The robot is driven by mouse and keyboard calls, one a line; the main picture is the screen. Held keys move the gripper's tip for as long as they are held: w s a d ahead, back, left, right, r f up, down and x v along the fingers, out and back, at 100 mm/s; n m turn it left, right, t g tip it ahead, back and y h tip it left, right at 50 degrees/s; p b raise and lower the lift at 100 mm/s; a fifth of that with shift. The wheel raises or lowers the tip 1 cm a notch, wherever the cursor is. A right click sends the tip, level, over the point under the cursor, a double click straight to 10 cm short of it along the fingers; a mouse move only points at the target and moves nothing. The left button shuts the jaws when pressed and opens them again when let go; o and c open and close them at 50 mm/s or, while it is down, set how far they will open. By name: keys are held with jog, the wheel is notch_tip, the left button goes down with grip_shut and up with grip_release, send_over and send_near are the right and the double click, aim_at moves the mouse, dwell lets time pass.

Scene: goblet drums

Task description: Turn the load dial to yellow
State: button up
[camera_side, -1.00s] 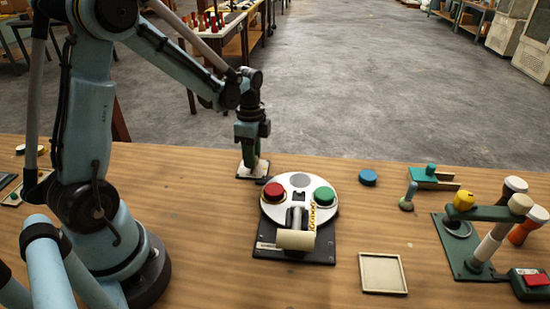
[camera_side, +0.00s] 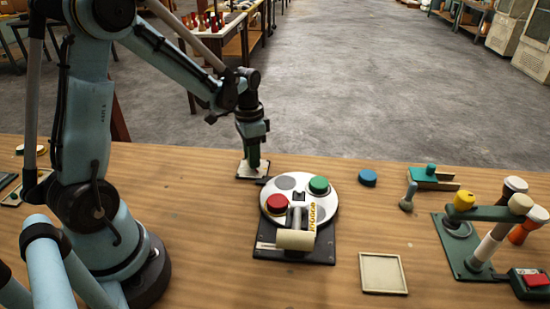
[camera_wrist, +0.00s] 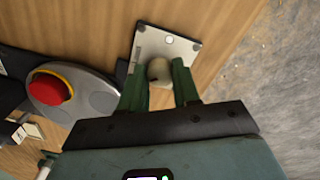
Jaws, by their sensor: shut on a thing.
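In the side view my gripper (camera_side: 252,163) points down at a small white plate (camera_side: 241,171) on a dark base, behind the turntable. In the wrist view my gripper's green fingers (camera_wrist: 159,78) are shut on a rounded beige knob (camera_wrist: 157,68) standing on that plate. The knob's lower part is hidden by the fingers. The plate shows a white spot and small dark marks, too small to read. No yellow mark shows on it. The white round turntable (camera_side: 300,190) carries a red dome (camera_side: 277,203), a green dome (camera_side: 318,185) and a grey disc (camera_side: 285,183). I cannot tell which part is the load dial.
A cream roller (camera_side: 295,240) sits at the turntable's front. A square tray (camera_side: 383,273) lies to its right. Bare table lies between.

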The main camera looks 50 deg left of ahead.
jog(key=n, duration=0.5)
jog(key=shift+n, duration=0.3)
jog(key=n, duration=0.4)
jog(key=shift+n, duration=0.3)
jog(key=o, duration=1.1)
jog(key=shift+c, duration=0.2)
jog(key=shift+r, duration=0.1)
notch_tip(320, 180, up, 12)
jog(key=shift+s+a, duration=0.15)
jog(key=shift+s, duration=0.05)
